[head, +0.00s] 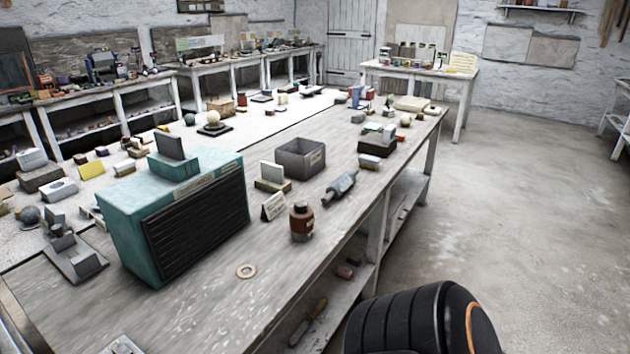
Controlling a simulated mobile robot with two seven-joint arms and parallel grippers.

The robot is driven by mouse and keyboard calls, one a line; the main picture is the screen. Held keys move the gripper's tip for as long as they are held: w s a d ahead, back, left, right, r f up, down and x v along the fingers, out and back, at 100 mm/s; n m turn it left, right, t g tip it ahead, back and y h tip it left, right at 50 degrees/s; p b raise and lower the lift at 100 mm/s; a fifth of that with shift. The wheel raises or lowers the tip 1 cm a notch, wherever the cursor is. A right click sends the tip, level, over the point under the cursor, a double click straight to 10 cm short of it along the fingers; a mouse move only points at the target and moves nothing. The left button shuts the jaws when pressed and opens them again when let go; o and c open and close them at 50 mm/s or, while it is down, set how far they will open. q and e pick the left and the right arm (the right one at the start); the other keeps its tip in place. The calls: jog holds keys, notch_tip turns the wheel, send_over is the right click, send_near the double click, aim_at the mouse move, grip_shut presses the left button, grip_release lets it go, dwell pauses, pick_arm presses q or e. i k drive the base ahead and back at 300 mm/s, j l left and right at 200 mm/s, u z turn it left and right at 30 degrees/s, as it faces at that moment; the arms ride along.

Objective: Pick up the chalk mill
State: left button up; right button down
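A grey-blue piece (341,186) with a rounded body and narrower dark ends lies on its side on the long wooden workbench (205,300), near the bench's right edge. It could be the chalk mill, but no readable label confirms this. It is apart from the brown bottle (301,222) in front of it and the grey open box (300,158) behind it. Neither of my grippers shows in the head view. A black ribbed part of my own arm with an orange ring is at the bottom right, beyond the bench edge.
A teal cabinet (121,229) with a dark slatted front stands at the bench's left. A lower shelf (338,297) holds a few items. The concrete floor (520,220) at right is clear.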

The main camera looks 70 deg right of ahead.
aim_at(301, 226)
jog(key=z, duration=2.05)
jog(key=u, duration=0.65)
jog(key=l+u, duration=0.2)
jog(key=u, duration=0.15)
jog(key=i+l+u, duration=0.1)
jog(key=l+u, duration=0.35)
jog(key=u, duration=0.25)
jog(key=k+l+u, duration=0.1)
jog(key=l+u, duration=0.3)
jog(key=l, duration=0.5)
